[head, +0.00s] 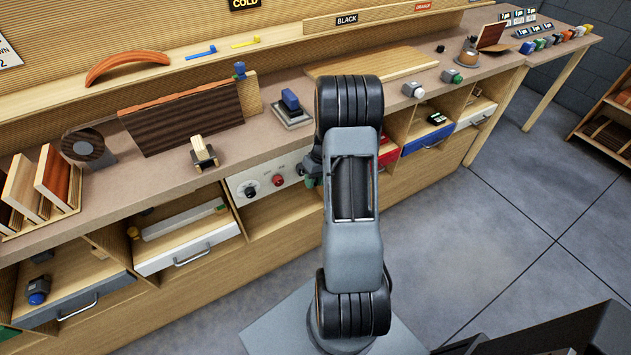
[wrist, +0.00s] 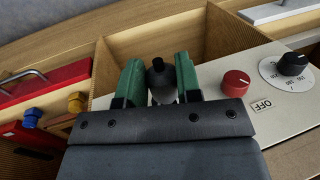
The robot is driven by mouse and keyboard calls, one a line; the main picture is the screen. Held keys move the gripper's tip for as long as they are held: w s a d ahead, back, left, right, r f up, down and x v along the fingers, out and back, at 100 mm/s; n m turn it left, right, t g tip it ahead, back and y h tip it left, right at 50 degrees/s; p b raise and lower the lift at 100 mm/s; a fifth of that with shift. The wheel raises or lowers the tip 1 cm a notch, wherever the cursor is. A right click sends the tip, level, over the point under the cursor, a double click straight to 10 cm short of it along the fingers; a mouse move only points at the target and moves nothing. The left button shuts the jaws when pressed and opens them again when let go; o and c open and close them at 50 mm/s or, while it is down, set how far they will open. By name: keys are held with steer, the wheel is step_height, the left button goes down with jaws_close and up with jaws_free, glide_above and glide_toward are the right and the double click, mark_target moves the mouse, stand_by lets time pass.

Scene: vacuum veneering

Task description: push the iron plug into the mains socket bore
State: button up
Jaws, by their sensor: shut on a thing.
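My gripper (wrist: 160,78) has green fingers, shut on a dark rounded piece, which I take to be the iron plug (wrist: 158,76). The plug sits between the fingers in front of the pale control panel (wrist: 215,73). In the head view my gripper (head: 311,172) is mostly hidden behind my arm, at the right end of the same panel (head: 237,182). The mains socket bore is not visible; the gripper and plug cover that area, so I cannot tell whether the plug touches it. A blue iron (head: 290,100) stands on a metal plate on the bench.
The panel carries a red knob (wrist: 236,83) and a black dial (wrist: 292,64) beside an OFF label. An open wooden compartment (wrist: 120,45) lies beyond the fingers. A red drawer (wrist: 45,82) is at the left of the wrist view. The floor (head: 480,230) right of my arm is clear.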

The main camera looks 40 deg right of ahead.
steer(key=shift+w+d, duration=0.15)
steer(key=shift+w, duration=1)
steer(key=o, duration=1.1)
steer(key=v, duration=1.4)
